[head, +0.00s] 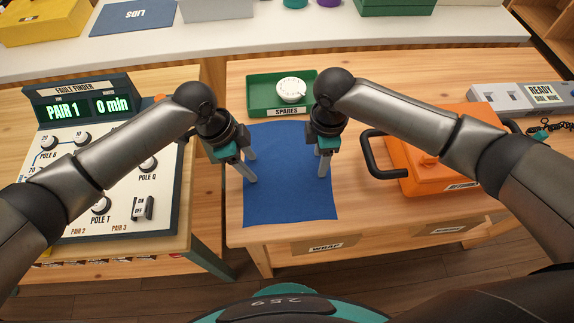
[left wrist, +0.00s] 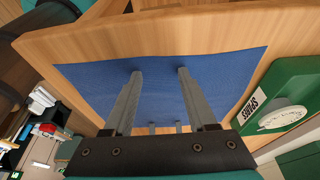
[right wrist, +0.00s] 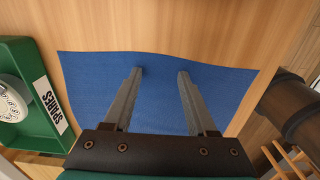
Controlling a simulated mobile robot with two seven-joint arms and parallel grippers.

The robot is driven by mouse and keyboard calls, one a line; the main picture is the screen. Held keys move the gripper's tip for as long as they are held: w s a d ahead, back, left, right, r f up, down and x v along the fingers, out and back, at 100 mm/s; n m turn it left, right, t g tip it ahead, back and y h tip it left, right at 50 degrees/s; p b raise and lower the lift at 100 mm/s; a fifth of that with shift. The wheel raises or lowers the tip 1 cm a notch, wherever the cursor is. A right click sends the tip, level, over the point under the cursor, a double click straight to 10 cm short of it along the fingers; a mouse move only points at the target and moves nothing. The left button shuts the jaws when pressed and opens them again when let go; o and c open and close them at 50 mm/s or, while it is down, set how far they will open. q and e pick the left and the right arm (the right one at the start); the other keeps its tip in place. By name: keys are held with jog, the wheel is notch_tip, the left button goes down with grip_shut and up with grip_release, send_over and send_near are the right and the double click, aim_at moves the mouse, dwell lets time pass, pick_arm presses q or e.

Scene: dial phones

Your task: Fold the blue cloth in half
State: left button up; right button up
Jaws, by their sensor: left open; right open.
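The blue cloth (head: 288,205) lies spread flat on the wooden table, its near edge close to the table's front edge. It fills much of the left wrist view (left wrist: 215,75) and the right wrist view (right wrist: 160,85). My left gripper (head: 250,167) is open and empty over the cloth's left side, fingers pointing down. My right gripper (head: 324,165) is open and empty over the cloth's right side. Whether the fingertips touch the cloth I cannot tell. The arms hide parts of the cloth's far corners.
A green SPARES tray (head: 258,104) holding a white dial (head: 291,89) stands just behind the cloth. An orange case (head: 440,165) with a black handle (head: 372,160) stands to the right. The fault finder panel (head: 62,190) is on a separate bench at left.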

pick_arm(q)
jog(key=shift+c, duration=0.7)
pick_arm(e)
jog(key=shift+c, duration=0.7)
pick_arm(q)
jog(key=c, duration=0.7)
pick_arm(e)
jog(key=c, duration=0.7)
pick_arm(q)
jog(key=shift+a, duration=0.1)
grip_shut()
pick_arm(e)
grip_shut()
